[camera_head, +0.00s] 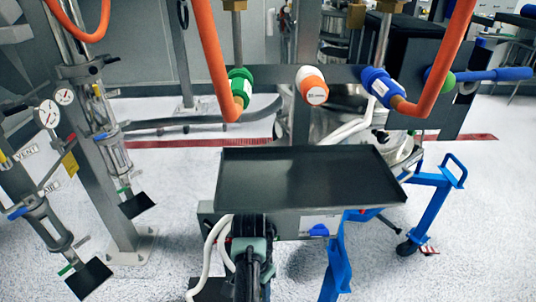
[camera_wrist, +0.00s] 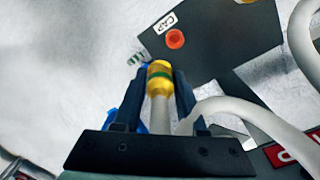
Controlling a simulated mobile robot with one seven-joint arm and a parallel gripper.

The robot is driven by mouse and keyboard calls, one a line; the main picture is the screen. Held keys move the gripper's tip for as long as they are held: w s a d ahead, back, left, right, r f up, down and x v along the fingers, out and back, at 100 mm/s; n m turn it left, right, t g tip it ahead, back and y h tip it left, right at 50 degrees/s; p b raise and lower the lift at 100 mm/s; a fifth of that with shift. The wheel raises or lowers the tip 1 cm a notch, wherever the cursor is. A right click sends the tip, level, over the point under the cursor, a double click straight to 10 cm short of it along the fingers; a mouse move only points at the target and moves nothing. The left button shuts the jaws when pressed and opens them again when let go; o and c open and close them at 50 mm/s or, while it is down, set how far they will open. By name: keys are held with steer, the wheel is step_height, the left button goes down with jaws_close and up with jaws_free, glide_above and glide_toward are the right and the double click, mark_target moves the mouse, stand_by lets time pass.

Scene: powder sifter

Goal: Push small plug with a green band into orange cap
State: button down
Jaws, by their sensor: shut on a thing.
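In the wrist view, a small yellow plug (camera_wrist: 160,69) with a green band stands between the two dark fingers of my gripper (camera_wrist: 158,78). My gripper is shut on it, and the plug's end sticks out past the fingertips. A pale stem or hose runs back from the plug between the fingers. The round orange cap (camera_wrist: 175,39) is on a dark plate (camera_wrist: 225,40), beside a white label reading CAP. The cap is ahead of the plug and a little to its right, with a visible gap between them. In the head view I cannot make out the plug or the fingers.
A white hose (camera_wrist: 240,108) curves close to the right finger. Another white hose (camera_wrist: 303,40) is at the upper right. In the head view, a dark tray (camera_head: 310,180) stands in the middle, with a blue wheeled frame (camera_head: 430,205) right of it. Gauges and pipes stand left.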

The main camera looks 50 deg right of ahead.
steer(key=shift+w+a+r+m+t, duration=0.25)
steer(key=shift+w+a, duration=0.15)
steer(key=shift+a, duration=0.25)
steer(key=shift+w+a+r+m+t, duration=0.15)
steer(key=shift+w+a+m, duration=0.15)
steer(key=shift+a, duration=0.3)
steer(key=f+b, duration=0.6)
steer(key=shift+w+a+f, duration=0.1)
steer(key=shift+a+f, duration=0.05)
steer(key=shift+a, duration=0.05)
steer(key=shift+f, duration=0.5)
steer(key=shift+d+p, duration=0.1)
steer(key=shift+p, duration=0.5)
steer(key=shift+f+b, duration=0.6)
steer(key=shift+f, duration=0.25)
stand_by(0.5)
steer(key=shift+c, duration=1.9)
jaws_free()
